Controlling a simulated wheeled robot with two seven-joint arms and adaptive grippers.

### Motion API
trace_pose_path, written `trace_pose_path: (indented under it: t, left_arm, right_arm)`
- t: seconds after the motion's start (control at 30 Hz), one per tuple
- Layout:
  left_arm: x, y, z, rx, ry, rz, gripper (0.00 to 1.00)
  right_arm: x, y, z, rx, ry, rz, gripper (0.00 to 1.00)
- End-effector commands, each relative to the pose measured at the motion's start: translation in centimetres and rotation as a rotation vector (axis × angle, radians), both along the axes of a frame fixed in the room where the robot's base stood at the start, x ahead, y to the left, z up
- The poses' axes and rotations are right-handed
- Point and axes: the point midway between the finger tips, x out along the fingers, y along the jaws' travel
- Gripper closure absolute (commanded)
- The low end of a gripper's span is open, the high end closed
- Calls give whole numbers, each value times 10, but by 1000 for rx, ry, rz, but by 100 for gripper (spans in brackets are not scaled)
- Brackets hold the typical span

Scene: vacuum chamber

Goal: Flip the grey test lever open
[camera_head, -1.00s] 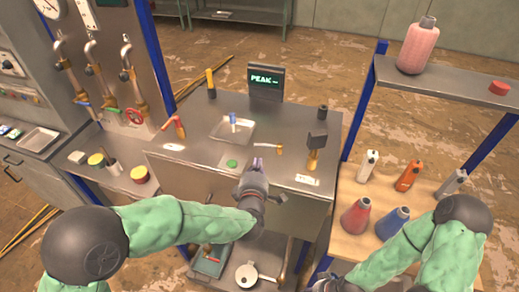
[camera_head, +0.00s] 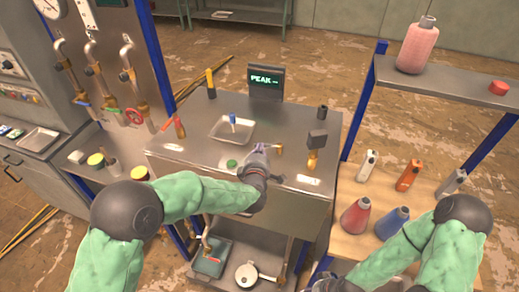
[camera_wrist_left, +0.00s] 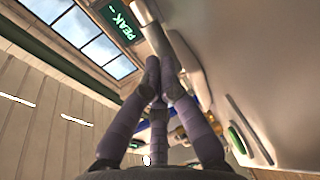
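The test lever's brass pivot (camera_head: 279,149) stands on the steel bench top (camera_head: 200,150), just right of my left gripper (camera_head: 258,151). The lever's pale grey handle is covered by that gripper in the head view. In the left wrist view, a pale grey bar (camera_wrist_left: 153,30), which looks like the handle, runs down to the fingertips. My left gripper's fingers (camera_wrist_left: 160,66) converge close to this bar; I cannot tell whether they grip it. My right gripper (camera_head: 335,286) is partly in view at the bottom edge, its fingers unclear.
The bench also holds a tray (camera_head: 214,134) with a blue-topped item, a green button (camera_head: 232,163), a red-handled lever (camera_head: 178,125), a dark-topped brass fitting (camera_head: 315,142) and a PEAK display (camera_head: 265,82). Bottles stand on the wooden shelf (camera_head: 345,190) at right.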

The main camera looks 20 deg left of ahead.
Motion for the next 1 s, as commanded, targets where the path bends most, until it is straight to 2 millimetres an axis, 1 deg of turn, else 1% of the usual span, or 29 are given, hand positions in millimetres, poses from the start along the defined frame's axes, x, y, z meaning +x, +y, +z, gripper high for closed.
trace_pose_path:
  t: [0.17, 0.4, 0.6, 0.73, 1.0]
  left_arm:
    - [2, 1, -1, -2, -2, -14, 100]
    - [7, 5, -4, -3, -5, -90, 100]
    - [12, 8, -4, -1, -1, -122, 100]
    - [15, 9, -2, 1, -1, -123, 100]
    - [16, 10, 1, 0, -1, -121, 100]
  right_arm:
    - [0, 0, -7, 0, 0, 0, 60]
    - [0, 0, -35, 0, 0, 0, 60]
    - [0, 0, -54, 0, 0, 0, 60]
    - [0, 0, -58, 0, 0, 0, 60]
    - [0, 0, -58, 0, 0, 0, 60]
